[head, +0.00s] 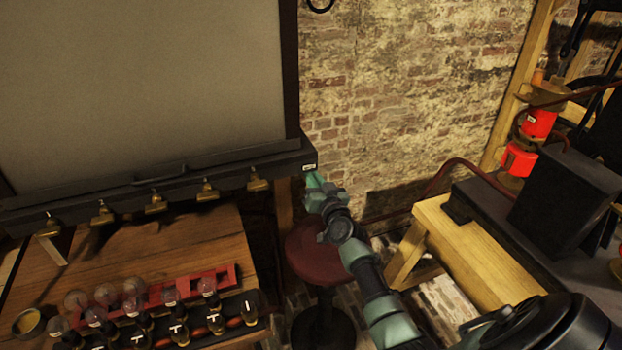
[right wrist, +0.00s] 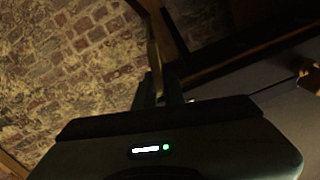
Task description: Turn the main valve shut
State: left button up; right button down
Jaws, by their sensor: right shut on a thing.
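My right gripper (head: 314,181) is at the right end of a dark rail (head: 240,172), just below a small white label (head: 309,167). In the right wrist view its two fingers (right wrist: 158,88) are close together on a thin brass-coloured piece (right wrist: 154,55), which seems to be the main valve's handle. The gripper hides the handle in the head view. I cannot tell how far the valve is turned. My left gripper is not in view.
Below, a wooden table (head: 200,250) bears glass bulbs and a red rack (head: 222,273). A round red stool (head: 318,252) stands under my right arm. A wooden bench (head: 470,255) is at the right.

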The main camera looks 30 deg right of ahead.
jog(key=shift+s+d+f+m+b, duration=0.1)
jog(key=shift+d+f+m+b, duration=0.35)
jog(key=shift+m, duration=2)
jog(key=shift+s+d+f+m+b, duration=0.1)
jog(key=shift+f+m+b, duration=0.45)
jog(key=shift+m, duration=1.85)
jog(key=shift+d+f+m+b, duration=0.3)
jog(key=shift+m+b, duration=0.35)
jog(key=shift+m, duration=1.8)
jog(key=c, duration=1.5)
grip_release()
jog(key=shift+s, duration=0.1)
jog(key=v, duration=0.7)
jog(key=shift+s+a, duration=0.15)
jog(key=shift+s, duration=0.15)
